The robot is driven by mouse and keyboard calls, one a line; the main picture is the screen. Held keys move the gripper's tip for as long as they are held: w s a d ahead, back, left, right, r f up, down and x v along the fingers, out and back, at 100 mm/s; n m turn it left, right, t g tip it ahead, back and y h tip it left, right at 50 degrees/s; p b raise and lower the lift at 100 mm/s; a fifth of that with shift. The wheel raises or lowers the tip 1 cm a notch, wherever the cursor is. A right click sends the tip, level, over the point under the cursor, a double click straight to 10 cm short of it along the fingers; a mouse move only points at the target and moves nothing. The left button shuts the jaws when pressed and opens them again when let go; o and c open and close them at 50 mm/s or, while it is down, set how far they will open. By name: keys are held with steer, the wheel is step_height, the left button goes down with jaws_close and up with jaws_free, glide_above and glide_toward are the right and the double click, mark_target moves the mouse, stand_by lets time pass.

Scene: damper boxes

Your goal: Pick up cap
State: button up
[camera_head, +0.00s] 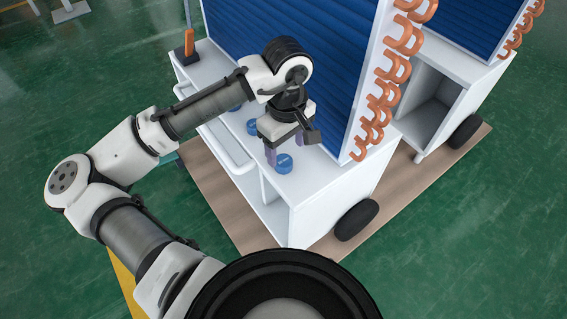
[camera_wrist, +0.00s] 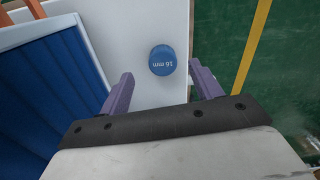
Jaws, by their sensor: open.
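A round blue cap (camera_wrist: 162,60) marked "16 mm" lies on a white surface in the wrist view, ahead of my gripper (camera_wrist: 163,90) and roughly midway between its two purple fingers. My gripper is open with nothing between the fingertips. In the head view my gripper (camera_head: 277,155) hangs over the white cart top, and a blue cap (camera_head: 284,163) sits right beside its fingers. Another blue cap (camera_head: 253,127) lies further back on the same top, and one more (camera_head: 235,107) is partly hidden by my arm.
A blue finned panel (camera_head: 290,40) with copper bends (camera_head: 385,95) rises close beside my gripper. An orange-handled tool (camera_head: 189,42) stands at the cart's far left corner. A second white cart (camera_head: 450,70) with a similar panel stands to the right. Green floor surrounds the carts.

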mark_target(284, 161)
steer(key=f, duration=0.3)
steer(key=f+b, duration=0.1)
steer(key=f, duration=0.1)
steer(key=shift+w+a, duration=0.1)
steer(key=shift+a, duration=0.2)
steer(key=shift+r, duration=0.1)
steer(key=c, duration=1)
steer(key=shift+r, duration=0.1)
